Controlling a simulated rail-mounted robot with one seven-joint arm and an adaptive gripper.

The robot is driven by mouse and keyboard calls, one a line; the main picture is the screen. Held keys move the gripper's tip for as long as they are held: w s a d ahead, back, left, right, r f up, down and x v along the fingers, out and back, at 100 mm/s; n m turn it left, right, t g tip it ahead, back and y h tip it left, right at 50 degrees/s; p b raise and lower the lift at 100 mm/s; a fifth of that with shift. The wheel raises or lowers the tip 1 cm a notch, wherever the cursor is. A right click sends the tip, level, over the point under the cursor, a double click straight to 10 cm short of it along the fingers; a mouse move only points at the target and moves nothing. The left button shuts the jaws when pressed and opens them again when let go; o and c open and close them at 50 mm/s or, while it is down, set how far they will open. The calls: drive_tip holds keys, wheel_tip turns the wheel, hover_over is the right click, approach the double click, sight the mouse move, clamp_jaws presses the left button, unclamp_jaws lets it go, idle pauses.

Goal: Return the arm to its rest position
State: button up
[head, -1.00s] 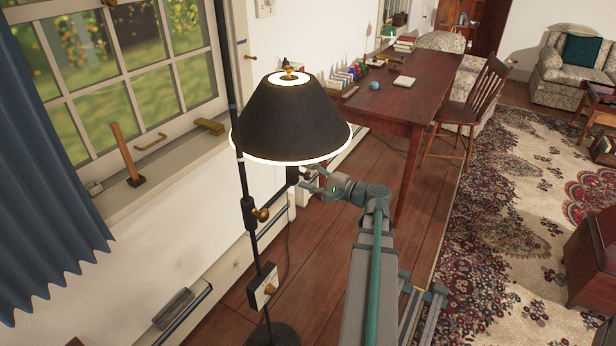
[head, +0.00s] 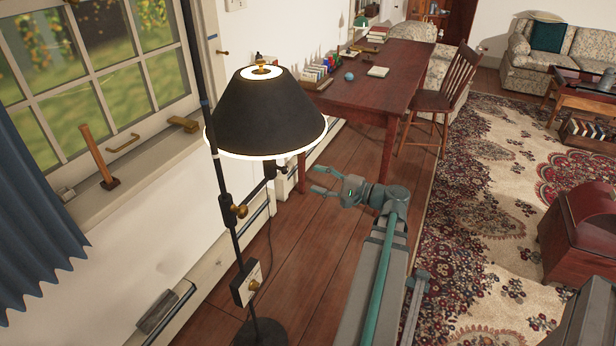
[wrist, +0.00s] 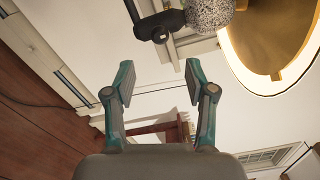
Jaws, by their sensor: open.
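My gripper (head: 322,182) is open and empty, to the right of the lamp's pole and below its shade in the head view. It also shows in the wrist view (wrist: 158,85), its two fingers spread with nothing between them. The floor lamp has a black shade (head: 262,115) with a glowing rim, and it is lit. In the wrist view the shade's golden inside (wrist: 275,40) and a speckled round bulb (wrist: 208,12) are at the top right. The gripper looks apart from the lamp.
A lamp switch box (head: 246,284) hangs low on the pole. A wooden desk (head: 385,75) with books and a chair (head: 440,100) stand beyond. A windowsill with a hammer (head: 95,152) is at left. A red-brown chest (head: 585,235) stands at right.

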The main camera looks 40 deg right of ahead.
drive_tip(key=shift+s+d, duration=0.1)
drive_tip(key=shift+s, duration=0.25)
wheel_tip(320, 180, down, 12)
drive_tip(key=a+n+g+h, duration=0.1)
drive_tip(key=g+h, duration=0.1)
drive_tip(key=g, duration=0.3)
drive_tip(key=s+a+f+n+g+y+p, duration=0.1)
drive_tip(key=s+a+f+n+g+p, duration=0.25)
drive_tip(key=a+f+g, duration=0.9)
drive_tip(key=s+a+f+n+g+h+p, duration=0.2)
drive_tip(key=s+a+f+n, duration=0.4)
drive_tip(key=a, duration=0.7)
drive_tip(key=s+a+f+n+g+h+p, duration=0.3)
drive_tip(key=s+a+f+n+g+p, duration=0.1)
drive_tip(key=s+a+f, duration=0.6)
drive_tip(key=s+a+n+p, duration=0.1)
drive_tip(key=s+a+n, duration=0.1)
drive_tip(key=s, duration=0.3)
drive_tip(key=shift+s+a+f+n, duration=0.2)
drive_tip(key=shift+a+n, duration=0.15)
drive_tip(key=shift+a, duration=0.15)
